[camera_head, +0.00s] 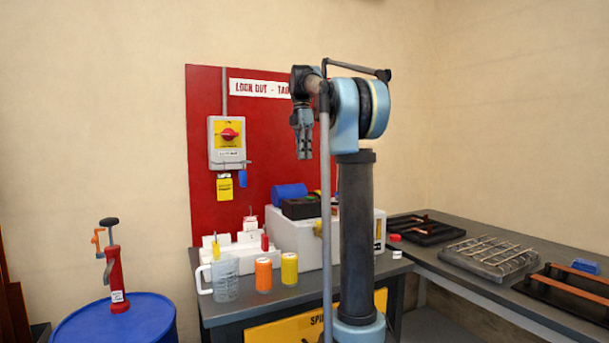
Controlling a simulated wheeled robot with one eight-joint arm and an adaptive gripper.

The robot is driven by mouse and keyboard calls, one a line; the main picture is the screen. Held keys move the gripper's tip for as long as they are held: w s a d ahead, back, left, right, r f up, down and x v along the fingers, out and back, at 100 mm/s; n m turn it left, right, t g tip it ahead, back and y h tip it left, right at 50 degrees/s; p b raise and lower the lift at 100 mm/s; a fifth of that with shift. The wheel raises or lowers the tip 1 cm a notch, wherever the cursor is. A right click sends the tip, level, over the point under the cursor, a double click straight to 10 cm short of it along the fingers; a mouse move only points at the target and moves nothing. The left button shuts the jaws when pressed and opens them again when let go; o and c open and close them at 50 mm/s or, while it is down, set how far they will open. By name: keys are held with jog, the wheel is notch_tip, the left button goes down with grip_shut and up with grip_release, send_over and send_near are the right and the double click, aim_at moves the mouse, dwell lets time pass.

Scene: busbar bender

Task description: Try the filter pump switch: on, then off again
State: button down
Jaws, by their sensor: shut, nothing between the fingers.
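A grey switch box (227,157) hangs on the red lockout board, with a red rotary handle (229,134) on a yellow plate. Its label is too small to read, so I cannot tell whether it is the filter pump switch. No other switch is clearly visible. The handle looks roughly level. My gripper (304,155) hangs pointing down, shut and empty, in front of the board. In the picture it is to the right of the box and apart from it.
A bench (225,312) below the board carries a clear jug (224,280), an orange can (263,275), a yellow can (289,268) and a pale box (290,235). A blue drum (115,322) with a red hand pump (115,275) stands left. My arm hides part of the board.

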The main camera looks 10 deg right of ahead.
send_near(308, 201)
notch_tip(308, 201, down, 5)
jog(key=shift+f, duration=0.25)
dwell(0.5)
jog(key=shift+s+d+f+t+y, duration=0.25)
jog(key=shift+s+f+t, duration=0.3)
jog(key=shift+t, duration=0.55)
jog(key=shift+s, duration=0.25)
